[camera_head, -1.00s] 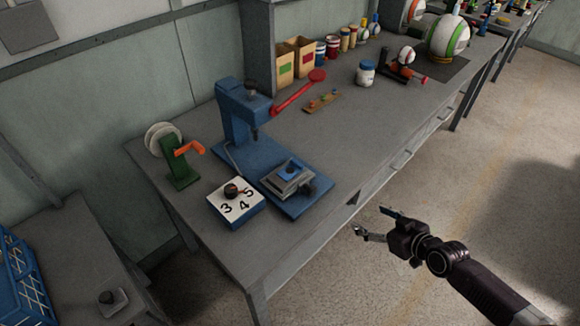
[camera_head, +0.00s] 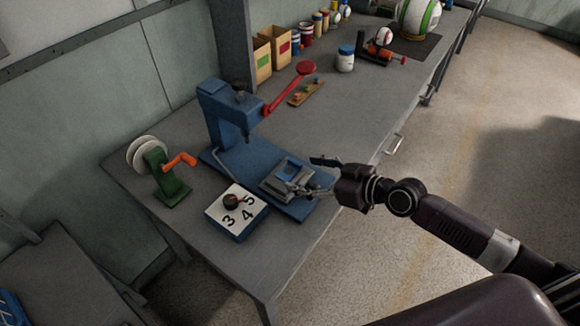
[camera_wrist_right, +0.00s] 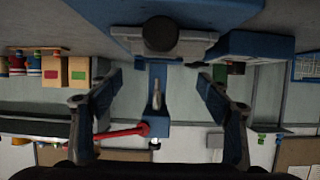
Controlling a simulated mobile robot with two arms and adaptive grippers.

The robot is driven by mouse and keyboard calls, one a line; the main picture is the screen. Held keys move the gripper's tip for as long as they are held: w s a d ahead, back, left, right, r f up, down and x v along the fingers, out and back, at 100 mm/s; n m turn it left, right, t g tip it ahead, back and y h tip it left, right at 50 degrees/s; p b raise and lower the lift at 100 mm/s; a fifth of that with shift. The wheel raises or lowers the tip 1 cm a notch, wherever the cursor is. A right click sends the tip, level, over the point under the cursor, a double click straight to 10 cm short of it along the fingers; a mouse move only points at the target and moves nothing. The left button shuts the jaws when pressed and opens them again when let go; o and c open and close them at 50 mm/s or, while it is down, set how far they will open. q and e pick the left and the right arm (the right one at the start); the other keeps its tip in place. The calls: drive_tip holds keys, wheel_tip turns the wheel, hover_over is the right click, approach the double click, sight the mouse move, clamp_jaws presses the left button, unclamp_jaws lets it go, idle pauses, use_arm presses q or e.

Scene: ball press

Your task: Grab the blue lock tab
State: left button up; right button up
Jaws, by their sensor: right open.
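A blue press (camera_head: 225,120) with a red-knobbed lever stands on the grey workbench (camera_head: 150,215). A grey fixture (camera_head: 270,187) sits on the front of its base. A small blue piece on top of the fixture, which looks like the lock tab (camera_head: 291,169), is partly hard to make out. My right gripper (camera_head: 318,176) is open and empty, just right of the fixture, its fingers pointing toward it. In the right wrist view the open fingers (camera_wrist_right: 158,78) frame the press, which appears upside down. The tab is not clear there. My left gripper is out of view.
A numbered box (camera_head: 237,238) with a dark knob stands left of the fixture. A green stand with an orange crank (camera_head: 167,175) is farther left. Cartons (camera_head: 262,60), jars (camera_head: 345,60) and a ball holder (camera_head: 375,50) stand behind. The bench front corner is clear.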

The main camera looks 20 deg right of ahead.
sight(293, 174)
drive_tip(key=shift+w+a+f+p, duration=0.1)
drive_tip(key=shift+w+a+p, duration=0.15)
drive_tip(key=shift+w+a, duration=0.25)
drive_tip(key=shift+w+a+f+p, duration=0.1)
drive_tip(key=shift+w+a+p, duration=0.15)
drive_tip(key=shift+w, duration=0.45)
drive_tip(key=shift+w+a+f, duration=0.5)
drive_tip(key=shift+w+f, duration=0.1)
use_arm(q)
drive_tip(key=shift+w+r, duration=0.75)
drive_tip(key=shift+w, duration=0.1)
use_arm(e)
drive_tip(key=c, duration=0.9)
